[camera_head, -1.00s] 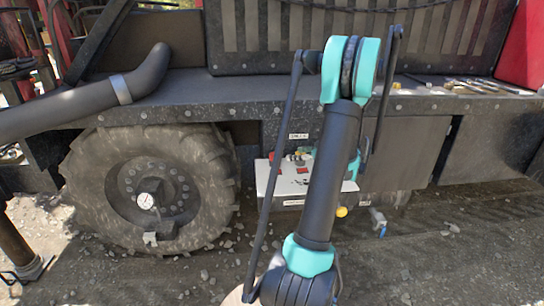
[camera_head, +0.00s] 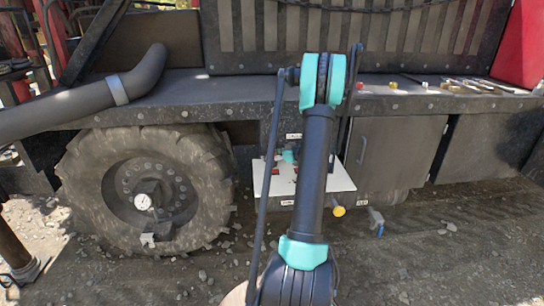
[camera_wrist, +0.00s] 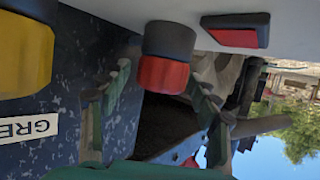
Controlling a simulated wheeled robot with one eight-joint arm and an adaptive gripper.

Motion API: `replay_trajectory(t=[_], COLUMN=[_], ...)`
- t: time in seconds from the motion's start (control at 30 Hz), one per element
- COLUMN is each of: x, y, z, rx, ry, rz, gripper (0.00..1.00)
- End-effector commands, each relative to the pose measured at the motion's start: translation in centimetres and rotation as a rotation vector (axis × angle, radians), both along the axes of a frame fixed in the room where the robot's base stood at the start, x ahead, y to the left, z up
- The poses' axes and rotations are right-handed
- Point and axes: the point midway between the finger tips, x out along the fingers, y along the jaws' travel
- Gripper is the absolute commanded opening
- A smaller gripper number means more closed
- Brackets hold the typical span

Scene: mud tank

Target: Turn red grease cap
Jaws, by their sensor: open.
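The red grease cap (camera_wrist: 162,75) shows in the wrist view, a short red cylinder below a dark collar that meets a pale panel. My gripper (camera_wrist: 158,82) is open, with one finger left and one finger right of the cap. The cap lies between the fingertips in the picture; I cannot tell whether either finger touches it. In the head view my own arm covers much of the white panel (camera_head: 262,186), and the cap cannot be made out for sure there.
A red block (camera_wrist: 235,38) is on the panel. In the head view, a large tyre (camera_head: 84,190) stands left of the panel; a yellow knob (camera_head: 338,211) and blue tap (camera_head: 377,220) are below right.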

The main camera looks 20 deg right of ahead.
Motion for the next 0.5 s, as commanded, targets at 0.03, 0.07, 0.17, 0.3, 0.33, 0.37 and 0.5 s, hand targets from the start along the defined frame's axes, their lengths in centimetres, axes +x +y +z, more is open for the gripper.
replay_trajectory(t=[0.03,0.07,0.17,0.3,0.33,0.37,0.5], x=[0.0,0.0,-0.02,-0.01,-0.01,-0.02,-0.03], y=[0.0,0.0,-0.01,-0.01,-0.01,-0.01,0.0], z=[0.0,0.0,0.01,0.02,0.02,0.02,0.02], rx=[0.0,0.0,0.0,0.0,0.0,0.0,0.0], ry=[0.0,0.0,0.0,0.0,0.0,0.0,0.0], rz=[0.0,0.0,0.0,0.0,0.0,0.0,0.0], gripper=[0.62,0.62,0.6,0.42,0.39,0.35,0.18])
